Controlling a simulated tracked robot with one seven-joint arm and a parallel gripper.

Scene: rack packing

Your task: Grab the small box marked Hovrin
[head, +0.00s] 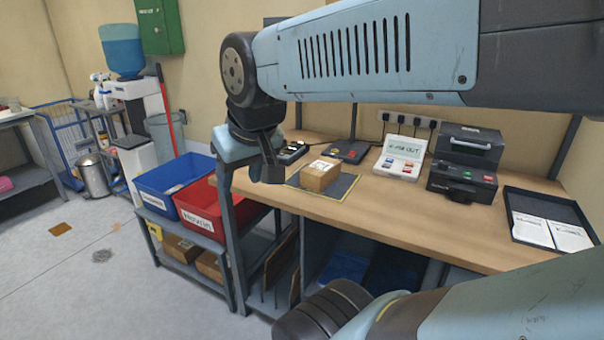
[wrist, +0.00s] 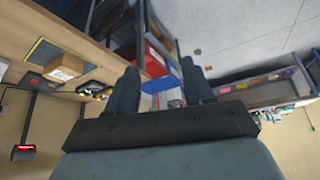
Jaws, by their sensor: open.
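A small brown cardboard box (head: 320,176) with a white label on top sits on a dark mat with a yellow border (head: 345,187) on the wooden bench. The label is too small to read. The box also shows in the wrist view (wrist: 66,66), at the left. My gripper (head: 268,168) hangs over the bench's left end, left of the box and apart from it. In the wrist view its two fingers (wrist: 160,82) are spread with nothing held between them, and point toward the bins and floor.
A red bin (head: 197,226), its label seeming to read Hovrin, and a blue bin (head: 151,207) stand on a low rack left of the bench. A label printer (head: 464,186), a small display device (head: 398,171) and a dark paper tray (head: 515,235) occupy the bench. Bare wood lies before the mat.

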